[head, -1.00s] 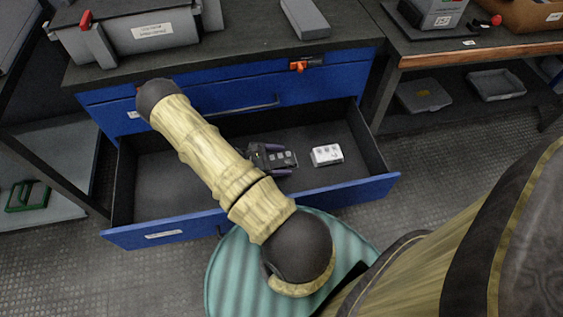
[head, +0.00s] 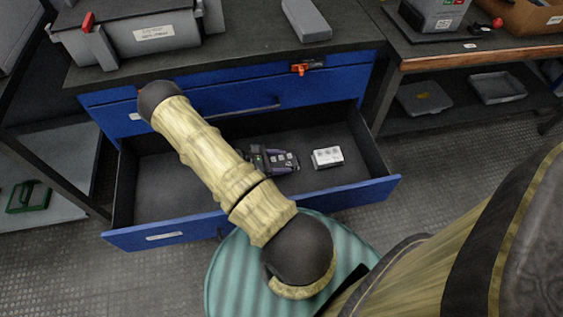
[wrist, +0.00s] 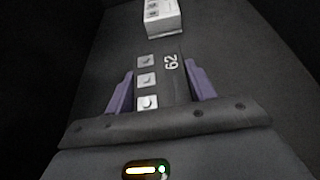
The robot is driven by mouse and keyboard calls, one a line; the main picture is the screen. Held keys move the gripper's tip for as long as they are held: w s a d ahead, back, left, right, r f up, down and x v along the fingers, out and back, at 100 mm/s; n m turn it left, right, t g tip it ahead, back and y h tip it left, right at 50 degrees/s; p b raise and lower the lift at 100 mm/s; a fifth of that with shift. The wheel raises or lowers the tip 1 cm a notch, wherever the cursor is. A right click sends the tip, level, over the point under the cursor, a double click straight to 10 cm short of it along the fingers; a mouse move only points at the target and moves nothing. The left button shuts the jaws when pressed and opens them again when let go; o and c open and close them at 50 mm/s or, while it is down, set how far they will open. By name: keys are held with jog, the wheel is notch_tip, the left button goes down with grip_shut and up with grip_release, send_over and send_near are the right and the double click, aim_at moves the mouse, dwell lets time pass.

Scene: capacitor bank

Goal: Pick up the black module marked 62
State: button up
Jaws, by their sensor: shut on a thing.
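The black module marked 62 (wrist: 160,78) lies in the open blue drawer, with a row of grey terminals and a white 62 on its top. It also shows in the head view (head: 284,160), partly hidden by my gripper. My gripper (wrist: 160,92) is shut on the module, with one purple finger along each long side. In the head view my gripper (head: 279,162) is low inside the drawer, partly behind my arm. Whether the module touches the drawer floor cannot be told.
A white module (head: 327,157) lies just right of the black one, and beyond it in the wrist view (wrist: 162,18). The drawer's blue front (head: 340,195) and side walls surround both. The drawer's left part is bare. A workbench (head: 250,45) stands above the drawer.

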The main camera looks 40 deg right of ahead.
aim_at(281, 161)
notch_tip(281, 161, up, 10)
jog(key=p, duration=0.3)
